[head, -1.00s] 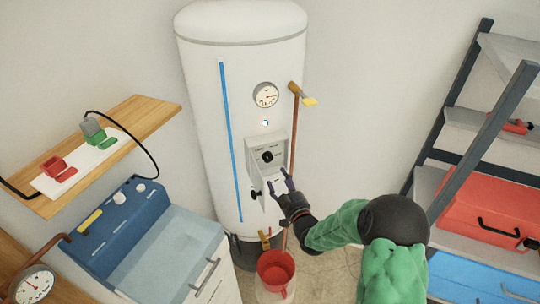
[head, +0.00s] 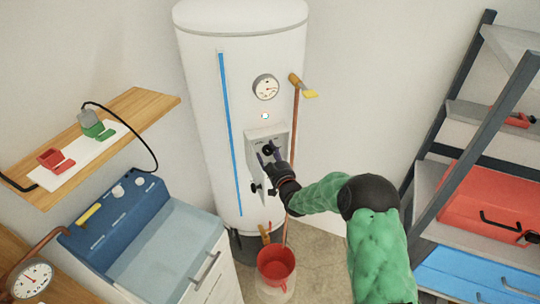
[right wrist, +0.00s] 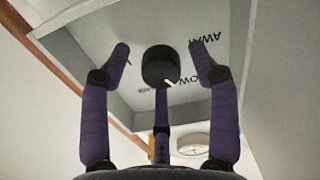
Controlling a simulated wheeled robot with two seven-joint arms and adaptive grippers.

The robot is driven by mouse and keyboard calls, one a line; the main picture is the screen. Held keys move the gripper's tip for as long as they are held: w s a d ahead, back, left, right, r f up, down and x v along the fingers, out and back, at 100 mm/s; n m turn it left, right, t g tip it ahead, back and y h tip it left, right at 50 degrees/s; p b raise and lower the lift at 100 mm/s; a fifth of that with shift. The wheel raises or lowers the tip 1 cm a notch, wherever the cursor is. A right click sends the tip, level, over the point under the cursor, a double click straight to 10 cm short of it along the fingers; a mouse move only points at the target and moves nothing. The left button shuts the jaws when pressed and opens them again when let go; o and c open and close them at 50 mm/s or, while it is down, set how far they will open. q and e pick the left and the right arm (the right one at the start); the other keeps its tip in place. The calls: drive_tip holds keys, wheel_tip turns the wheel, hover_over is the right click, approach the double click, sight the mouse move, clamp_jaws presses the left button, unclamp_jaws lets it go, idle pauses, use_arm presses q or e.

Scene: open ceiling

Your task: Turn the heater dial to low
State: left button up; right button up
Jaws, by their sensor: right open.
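The water heater (head: 268,60) is a tall white tank. Its grey control box (head: 257,134) sits on the front, with a black round dial (head: 267,150). In the right wrist view the dial (right wrist: 160,66) has a white pointer mark on its lower right edge, close to lettering that partly reads "OW"; more lettering, "AWAY", stands to the right. My right gripper (head: 268,157) is at the box, its fingers around the dial's place. In the right wrist view its purple fingers (right wrist: 160,56) are open on both sides of the dial, apart from it. My left gripper is out of view.
A gauge (head: 265,87) and a copper pipe with a yellow-handled valve (head: 303,86) are above and right of the box. A red bucket (head: 276,264) stands below. A wooden shelf (head: 130,108) and blue-backed sink unit (head: 150,235) are left; metal shelving (head: 480,120) is right.

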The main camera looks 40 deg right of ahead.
drive_tip(key=c, duration=1.1)
drive_tip(key=shift+f+n+b, duration=0.1)
drive_tip(key=shift+n+b, duration=0.5)
drive_tip(key=shift+b, duration=0.3)
drive_tip(key=shift+c, duration=0.2)
drive_tip(key=o, duration=1.1)
drive_tip(key=shift+o, duration=0.2)
drive_tip(key=shift+s, duration=0.1)
drive_tip(key=v, duration=1.2)
